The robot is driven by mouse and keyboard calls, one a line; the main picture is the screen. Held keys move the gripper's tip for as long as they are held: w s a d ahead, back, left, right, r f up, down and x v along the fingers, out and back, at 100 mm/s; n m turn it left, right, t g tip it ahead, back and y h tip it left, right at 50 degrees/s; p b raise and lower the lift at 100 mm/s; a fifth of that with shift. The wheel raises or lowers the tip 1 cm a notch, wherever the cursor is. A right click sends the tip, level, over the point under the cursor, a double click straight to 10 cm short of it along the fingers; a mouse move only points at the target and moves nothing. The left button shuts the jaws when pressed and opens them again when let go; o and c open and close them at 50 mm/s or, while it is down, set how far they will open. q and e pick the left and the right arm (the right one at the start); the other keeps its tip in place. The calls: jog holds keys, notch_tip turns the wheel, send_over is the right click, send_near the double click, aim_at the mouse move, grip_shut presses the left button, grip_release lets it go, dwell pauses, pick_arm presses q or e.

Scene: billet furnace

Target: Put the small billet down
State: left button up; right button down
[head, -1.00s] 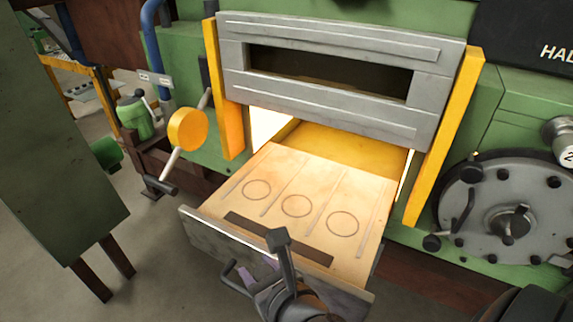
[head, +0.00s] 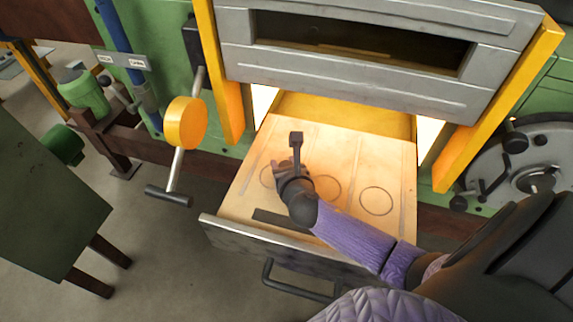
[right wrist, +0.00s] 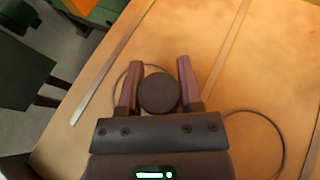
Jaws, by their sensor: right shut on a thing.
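The small billet is a dark round piece that shows in the right wrist view (right wrist: 158,93) between the two fingers. My right gripper (right wrist: 157,78) is shut on it. In the head view, my right gripper (head: 281,170) is over the left part of the pulled-out furnace tray (head: 341,146), at the leftmost of three drawn circles. The billet is hidden by the hand there. In the right wrist view, that circle's outline (right wrist: 118,83) shows around the billet. I cannot tell whether the billet touches the tray. My left gripper is not in view.
The grey furnace door (head: 360,66) is raised behind the tray, between yellow posts. The middle circle (head: 326,188) and right circle (head: 377,201) are empty. A dark slot and a front handle (head: 300,291) are at the tray's near edge. A yellow-knobbed lever (head: 186,123) stands left.

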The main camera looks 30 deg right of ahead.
jog(key=shift+f, duration=0.1)
jog(key=c, duration=0.7)
grip_release()
jog(key=o, duration=0.4)
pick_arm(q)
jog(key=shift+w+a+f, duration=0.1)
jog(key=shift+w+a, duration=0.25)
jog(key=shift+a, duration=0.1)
pick_arm(e)
jog(key=shift+o, duration=0.2)
